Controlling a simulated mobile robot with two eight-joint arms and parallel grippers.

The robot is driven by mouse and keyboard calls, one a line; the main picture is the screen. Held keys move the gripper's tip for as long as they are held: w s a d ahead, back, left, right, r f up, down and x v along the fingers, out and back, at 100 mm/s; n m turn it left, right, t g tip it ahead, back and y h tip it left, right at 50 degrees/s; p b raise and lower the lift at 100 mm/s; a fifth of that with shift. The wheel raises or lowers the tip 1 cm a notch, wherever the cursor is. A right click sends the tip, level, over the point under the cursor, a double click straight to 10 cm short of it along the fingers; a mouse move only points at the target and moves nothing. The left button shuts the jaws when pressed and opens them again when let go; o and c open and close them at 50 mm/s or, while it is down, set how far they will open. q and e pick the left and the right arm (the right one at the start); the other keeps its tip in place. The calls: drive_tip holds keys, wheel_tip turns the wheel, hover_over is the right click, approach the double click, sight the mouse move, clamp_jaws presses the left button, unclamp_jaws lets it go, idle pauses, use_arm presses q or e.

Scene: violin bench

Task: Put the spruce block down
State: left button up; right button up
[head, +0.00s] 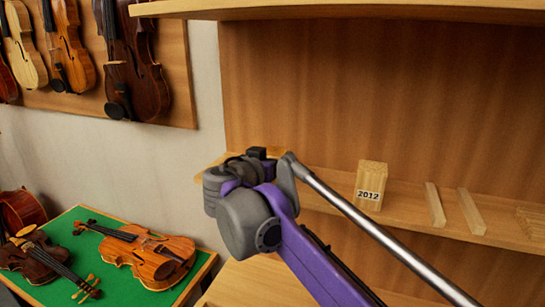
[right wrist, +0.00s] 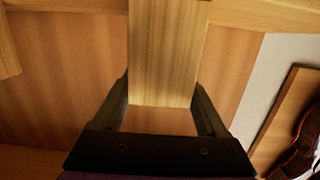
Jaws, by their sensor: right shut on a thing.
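My right gripper (right wrist: 164,92) is shut on a pale, straight-grained wood block, the spruce block (right wrist: 165,50), in the right wrist view. The block lies between the two dark fingers and runs out of the top of the picture. In the head view my right arm reaches in from the lower right, and its wrist (head: 250,205) is in front of the shelf (head: 405,205). Whether the block touches the shelf cannot be told. My left gripper is not in view.
A pale block marked 2012 (head: 370,185) stands on the shelf, with two thin wood strips (head: 435,204) (head: 471,212) to its right. A violin part (head: 532,222) lies at the far right. An upper shelf (head: 380,8) overhangs. Violins (head: 150,257) lie on the green bench mat (head: 105,262).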

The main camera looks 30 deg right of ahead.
drive_tip(key=shift+w+a, duration=0.1)
drive_tip(key=shift+w, duration=0.2)
drive_tip(key=o, duration=1.4)
drive_tip(key=shift+w, duration=0.1)
drive_tip(key=shift+s, duration=0.2)
drive_tip(key=v, duration=1.2)
